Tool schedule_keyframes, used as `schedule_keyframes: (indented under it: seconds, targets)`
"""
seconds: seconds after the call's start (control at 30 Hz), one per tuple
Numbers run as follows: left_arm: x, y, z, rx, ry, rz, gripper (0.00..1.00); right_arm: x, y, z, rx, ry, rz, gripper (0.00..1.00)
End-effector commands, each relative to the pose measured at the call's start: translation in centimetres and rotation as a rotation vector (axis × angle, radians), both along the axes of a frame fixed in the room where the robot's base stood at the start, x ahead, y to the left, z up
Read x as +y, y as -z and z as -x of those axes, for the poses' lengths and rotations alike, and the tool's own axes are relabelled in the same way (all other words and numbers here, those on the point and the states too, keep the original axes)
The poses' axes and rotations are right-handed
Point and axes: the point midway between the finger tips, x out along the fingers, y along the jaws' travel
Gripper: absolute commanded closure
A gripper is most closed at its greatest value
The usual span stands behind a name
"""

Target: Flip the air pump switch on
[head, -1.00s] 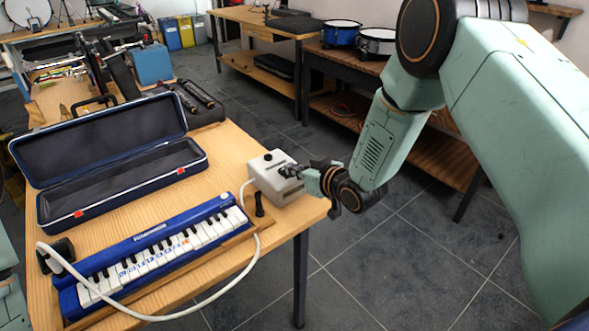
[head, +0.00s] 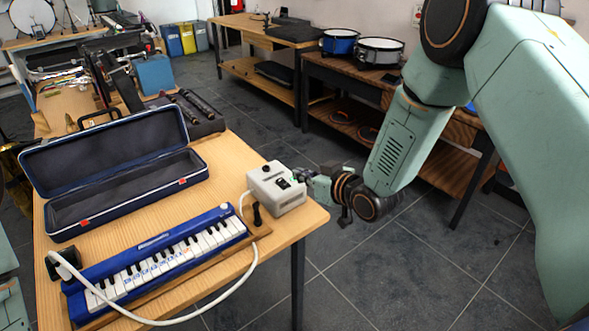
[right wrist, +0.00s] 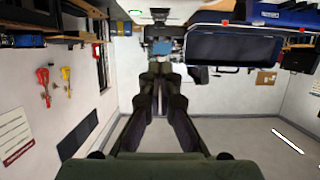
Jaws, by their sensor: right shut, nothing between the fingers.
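The air pump (head: 277,196) is a white box near the right end of the wooden table. Its dark switch (head: 284,183) shows on the top face, and I cannot tell which way it is set. A black knob stands behind the switch. My right gripper (head: 311,182) is just right of the pump, shut and empty, clear of the switch. Whether it touches the pump's side is unclear. In the right wrist view its fingers (right wrist: 160,75) are together, and I cannot make out the pump there. My left gripper is out of view.
A white hose (head: 232,292) loops from the pump around the blue keyboard (head: 150,262). An open blue case (head: 190,168) lies behind the keyboard. A small black upright part (head: 257,214) stands at the pump's front left. Floor is open right of the table.

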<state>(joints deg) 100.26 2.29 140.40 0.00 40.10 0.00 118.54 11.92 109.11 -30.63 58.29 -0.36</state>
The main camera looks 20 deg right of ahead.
Motion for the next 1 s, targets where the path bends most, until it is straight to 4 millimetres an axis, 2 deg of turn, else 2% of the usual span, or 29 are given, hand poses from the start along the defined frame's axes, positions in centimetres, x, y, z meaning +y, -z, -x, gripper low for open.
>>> schedule_keyframes:
  seconds: [0.2, 0.4, 1.0]
  targets:
    - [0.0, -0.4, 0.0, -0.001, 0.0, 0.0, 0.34, -1.4, -0.6, 3.7, 0.0, 0.003, -0.003, 1.0]
    - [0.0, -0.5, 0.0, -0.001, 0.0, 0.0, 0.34, -1.9, -0.8, 5.3, -0.002, 0.001, -0.001, 1.0]
    - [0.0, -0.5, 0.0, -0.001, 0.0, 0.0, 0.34, -2.0, -0.7, 5.7, 0.0, 0.001, -0.003, 1.0]
